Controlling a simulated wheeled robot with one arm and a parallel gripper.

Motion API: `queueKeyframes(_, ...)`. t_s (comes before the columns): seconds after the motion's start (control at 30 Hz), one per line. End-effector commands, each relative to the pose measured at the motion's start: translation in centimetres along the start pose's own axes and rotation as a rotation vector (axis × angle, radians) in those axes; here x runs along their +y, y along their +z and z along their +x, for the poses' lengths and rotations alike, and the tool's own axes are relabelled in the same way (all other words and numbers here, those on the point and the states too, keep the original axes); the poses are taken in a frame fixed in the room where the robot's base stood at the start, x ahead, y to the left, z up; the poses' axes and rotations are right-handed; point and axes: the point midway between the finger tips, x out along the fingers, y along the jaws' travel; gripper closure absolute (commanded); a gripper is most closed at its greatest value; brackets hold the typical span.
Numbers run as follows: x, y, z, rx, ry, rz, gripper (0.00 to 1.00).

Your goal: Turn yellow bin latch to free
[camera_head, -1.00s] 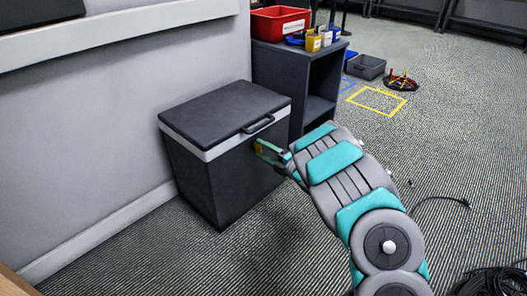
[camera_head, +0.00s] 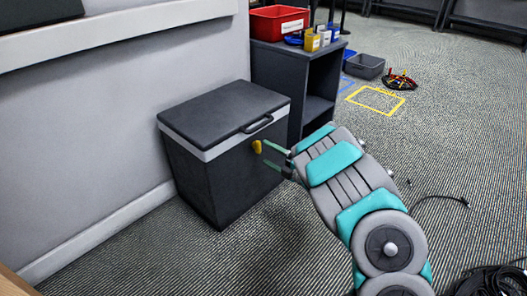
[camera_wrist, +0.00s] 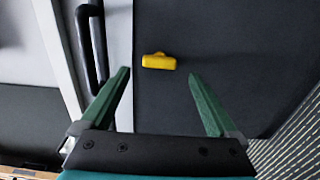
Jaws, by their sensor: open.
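The yellow latch (camera_head: 257,147) is on the front face of a dark grey bin (camera_head: 212,190), just below its pale rim band. In the wrist view the latch (camera_wrist: 158,61) shows as a small yellow bar with a short nub, lying crosswise on the bin's dark face (camera_wrist: 225,45). My gripper (camera_head: 265,154) is open in front of the bin's face. In the wrist view its two green fingers (camera_wrist: 158,72) stand apart, one to each side of the latch, with nothing held between them. Whether the fingertips touch the bin face cannot be told.
The bin's lid (camera_head: 225,107) is down, with a dark handle (camera_head: 257,124) above the latch. A dark shelf unit (camera_head: 275,62) bearing a red bin (camera_head: 278,21) stands behind. Black cable (camera_head: 490,281) lies on the carpet at right. Carpet in front of the bin is clear.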

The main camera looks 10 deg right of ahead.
Motion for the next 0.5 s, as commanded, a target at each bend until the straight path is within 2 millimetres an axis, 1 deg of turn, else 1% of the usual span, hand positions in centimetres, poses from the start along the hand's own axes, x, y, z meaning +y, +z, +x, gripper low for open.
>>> queueKeyframes(0.03, 0.1, 0.1, -0.9, -0.002, -0.002, -0.001, 0.05)
queueKeyframes(0.1, 0.1, 0.1, -2.0, -0.001, 0.000, -0.001, 0.05)
queueKeyframes(0.23, -0.1, 0.1, -3.5, -0.002, -0.002, 0.001, 0.05)
queueKeyframes(0.33, 0.0, 0.0, -4.1, 0.000, 0.000, 0.001, 0.05)
queueKeyframes(0.5, 0.0, -0.1, -4.2, 0.001, 0.002, 0.001, 0.05)
